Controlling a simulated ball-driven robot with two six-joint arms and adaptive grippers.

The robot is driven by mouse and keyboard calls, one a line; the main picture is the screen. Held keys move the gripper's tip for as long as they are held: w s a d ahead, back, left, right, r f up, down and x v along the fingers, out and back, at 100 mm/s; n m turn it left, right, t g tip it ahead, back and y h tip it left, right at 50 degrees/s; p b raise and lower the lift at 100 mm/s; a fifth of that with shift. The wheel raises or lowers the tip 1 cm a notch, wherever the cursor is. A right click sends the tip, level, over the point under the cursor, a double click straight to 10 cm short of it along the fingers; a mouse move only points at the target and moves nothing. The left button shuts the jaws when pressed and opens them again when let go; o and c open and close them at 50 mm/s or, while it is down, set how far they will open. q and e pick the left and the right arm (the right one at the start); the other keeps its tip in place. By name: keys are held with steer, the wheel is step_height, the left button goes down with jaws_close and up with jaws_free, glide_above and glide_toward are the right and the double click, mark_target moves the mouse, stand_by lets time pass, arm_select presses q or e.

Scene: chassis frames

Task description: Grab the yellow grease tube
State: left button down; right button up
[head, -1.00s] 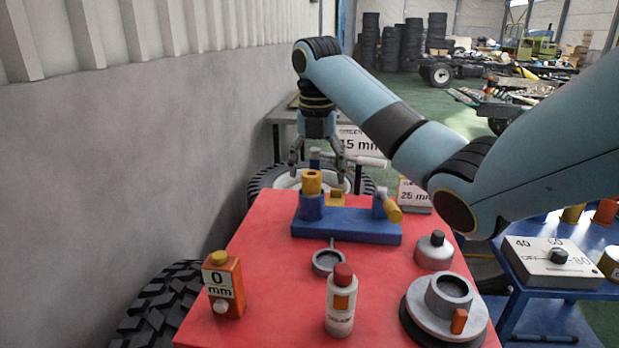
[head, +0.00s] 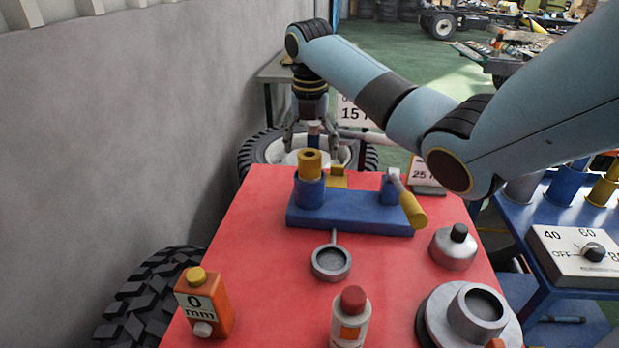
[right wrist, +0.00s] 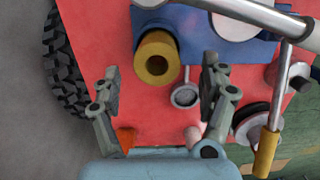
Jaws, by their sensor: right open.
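A hollow yellow tube (head: 310,163) stands upright in a blue socket on the blue fixture (head: 350,218), on the red tabletop. I take it for the grease tube. In the right wrist view the yellow tube (right wrist: 157,58) shows its round open end, between the finger lines and a little beyond the tips. My right gripper (head: 312,146) points down, open and empty, at the far side of the tube in the head view. Its two fingers (right wrist: 160,82) are spread wide, apart from the tube. My left gripper is not in view.
A lever with a yellow handle (head: 413,210) is on the fixture's right. A grey ring (head: 331,262), an orange box (head: 204,302), a red-capped bottle (head: 350,318), a grey canister (head: 453,247) and a round grey part (head: 475,312) stand nearer. A grey wall is left.

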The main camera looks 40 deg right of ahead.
mark_target(310, 160)
steer(key=f, duration=0.4)
steer(key=shift+w+d+f, duration=0.15)
steer(key=shift+w, duration=0.15)
jaws_close()
